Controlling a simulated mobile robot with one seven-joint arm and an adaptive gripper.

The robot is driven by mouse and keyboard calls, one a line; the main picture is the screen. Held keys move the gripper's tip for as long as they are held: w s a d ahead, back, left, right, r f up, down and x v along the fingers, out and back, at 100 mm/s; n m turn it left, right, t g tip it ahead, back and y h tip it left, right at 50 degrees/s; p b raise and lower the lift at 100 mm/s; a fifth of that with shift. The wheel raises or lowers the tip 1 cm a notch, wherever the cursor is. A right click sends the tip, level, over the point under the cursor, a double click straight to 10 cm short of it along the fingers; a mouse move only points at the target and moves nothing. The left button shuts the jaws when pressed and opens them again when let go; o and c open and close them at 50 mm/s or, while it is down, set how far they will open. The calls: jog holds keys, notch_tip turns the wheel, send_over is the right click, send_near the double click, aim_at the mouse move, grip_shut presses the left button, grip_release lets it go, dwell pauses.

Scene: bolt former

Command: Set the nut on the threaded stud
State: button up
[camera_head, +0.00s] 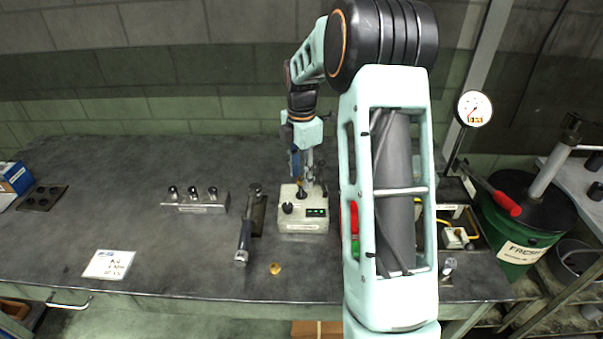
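A small brass-coloured piece (275,268), which looks like the nut, lies flat on the bench near its front edge. My gripper (303,185) points down at the back of a pale control box (303,222), close to a dark upright post (301,194) on its top. The fingers are small and partly hidden, so I cannot tell whether they are open or hold anything. I cannot make out threads on any part. A short silver upright piece (448,266) stands at the bench's right front; whether it is the stud is unclear.
A rack with three metal posts (196,203) and a dark-handled tool (245,228) are left of the box. A white sign (109,264) lies front left. My arm hides much right of the box. A dial gauge (474,109) and green drum (520,228) are at right. The left bench is mostly clear.

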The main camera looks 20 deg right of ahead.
jog(key=shift+r, duration=0.1)
notch_tip(320, 180, up, 12)
dwell(0.6)
dwell(0.4)
